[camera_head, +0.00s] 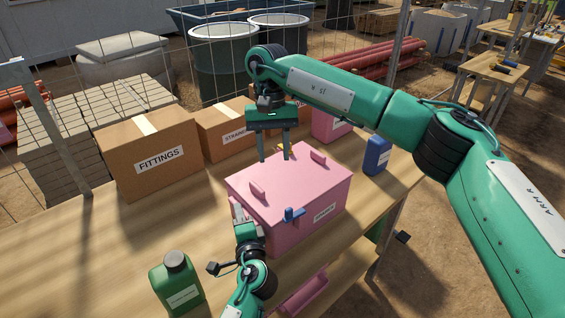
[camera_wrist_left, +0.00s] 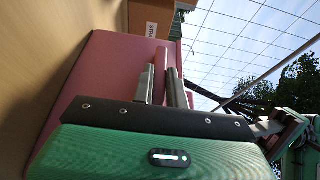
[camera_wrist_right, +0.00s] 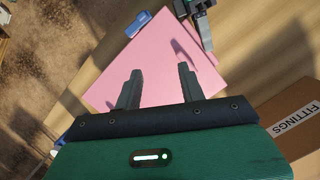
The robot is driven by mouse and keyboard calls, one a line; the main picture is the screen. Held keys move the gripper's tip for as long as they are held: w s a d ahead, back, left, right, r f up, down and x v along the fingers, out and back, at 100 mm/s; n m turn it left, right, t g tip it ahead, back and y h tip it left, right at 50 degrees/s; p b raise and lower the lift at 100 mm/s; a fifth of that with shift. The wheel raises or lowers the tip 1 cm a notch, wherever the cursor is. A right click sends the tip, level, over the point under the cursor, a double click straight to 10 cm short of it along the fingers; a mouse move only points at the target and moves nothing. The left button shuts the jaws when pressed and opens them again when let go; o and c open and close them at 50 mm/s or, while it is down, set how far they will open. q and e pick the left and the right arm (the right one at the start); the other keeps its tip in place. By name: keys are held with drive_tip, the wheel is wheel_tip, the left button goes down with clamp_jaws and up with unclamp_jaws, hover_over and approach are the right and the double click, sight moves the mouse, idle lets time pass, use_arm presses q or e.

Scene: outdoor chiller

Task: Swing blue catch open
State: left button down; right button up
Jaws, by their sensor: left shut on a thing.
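The pink box (camera_head: 281,195) stands on the wooden table with its lid down. The blue catch (camera_head: 293,214) sits at the lid's front edge; it also shows in the right wrist view (camera_wrist_right: 138,23). My left gripper (camera_head: 238,212) is at the box's left side, apart from the catch. In the left wrist view, its fingers (camera_wrist_left: 161,77) are close together on a pink bar (camera_wrist_left: 163,58) at the box; I cannot tell which part it belongs to. My right gripper (camera_head: 273,155) points down over the lid's far side, fingers apart and empty; these show in the right wrist view (camera_wrist_right: 157,88).
A green bottle (camera_head: 177,284) stands at front left, a blue bottle (camera_head: 377,155) at right. Cardboard boxes, one marked FITTINGS (camera_head: 150,153), line the back before a wire fence. The left part of the table (camera_head: 80,260) is clear. My right arm spans the right side.

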drive_tip(key=m, duration=0.4)
drive_tip(key=m+t, duration=0.3)
drive_tip(key=m, duration=2.3)
approach(289, 209)
wheel_tip(289, 209, down, 10)
drive_tip(key=shift+w+d+r, duration=0.15)
drive_tip(key=shift+r, duration=0.05)
clamp_jaws()
